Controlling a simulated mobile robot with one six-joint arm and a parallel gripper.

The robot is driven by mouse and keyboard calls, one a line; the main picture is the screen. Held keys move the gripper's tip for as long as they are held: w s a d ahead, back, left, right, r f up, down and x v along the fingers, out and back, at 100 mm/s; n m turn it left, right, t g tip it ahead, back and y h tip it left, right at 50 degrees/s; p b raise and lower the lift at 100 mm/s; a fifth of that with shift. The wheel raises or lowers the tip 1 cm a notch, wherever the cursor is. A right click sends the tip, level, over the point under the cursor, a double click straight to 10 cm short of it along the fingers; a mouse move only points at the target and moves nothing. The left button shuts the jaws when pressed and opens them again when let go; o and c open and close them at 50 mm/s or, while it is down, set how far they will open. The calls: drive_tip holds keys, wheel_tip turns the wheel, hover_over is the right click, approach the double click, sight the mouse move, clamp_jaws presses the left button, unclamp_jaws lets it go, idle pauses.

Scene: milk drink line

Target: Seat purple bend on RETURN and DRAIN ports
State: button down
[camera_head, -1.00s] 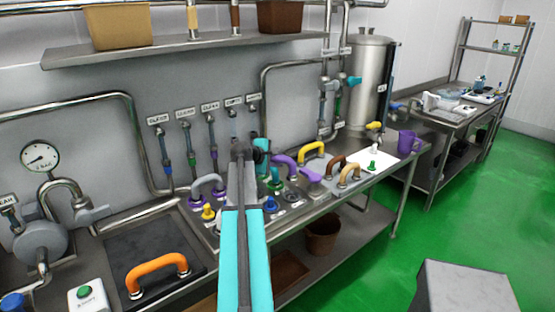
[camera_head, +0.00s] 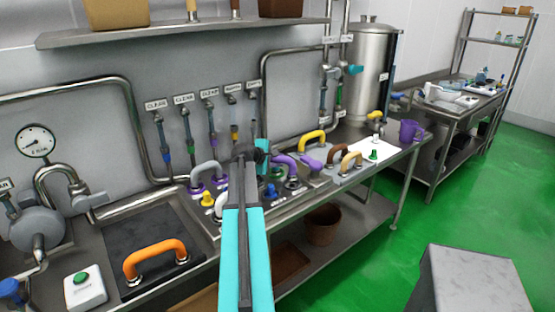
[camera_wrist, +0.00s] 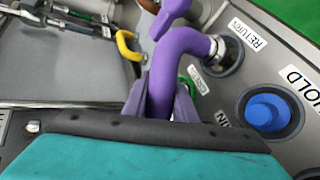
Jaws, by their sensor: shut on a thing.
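I cannot tell whether that end is fully seated. The near end is hidden behind my fingers and the teal gripper body.
A blue plug (camera_wrist: 268,112) sits at the HOLD port, right of my gripper. A yellow bend (camera_head: 312,139), a brown bend (camera_head: 338,154) and a tan bend (camera_head: 351,161) stand to the right. A grey bend (camera_head: 205,170) and yellow plug (camera_head: 208,198) are left of my arm.

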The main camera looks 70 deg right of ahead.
drive_tip(key=shift+f+b, duration=0.75)
drive_tip(key=shift+f, duration=0.7)
drive_tip(key=c, duration=1.4)
unclamp_jaws()
drive_tip(key=shift+f, duration=0.1)
drive_tip(key=shift+a, duration=0.15)
drive_tip(key=b+v, duration=0.2)
drive_tip(key=v, duration=1.1)
drive_tip(key=shift+w+a+r+b, duration=0.15)
drive_tip(key=shift+a+r+b, duration=0.1)
drive_tip(key=shift+b, duration=0.1)
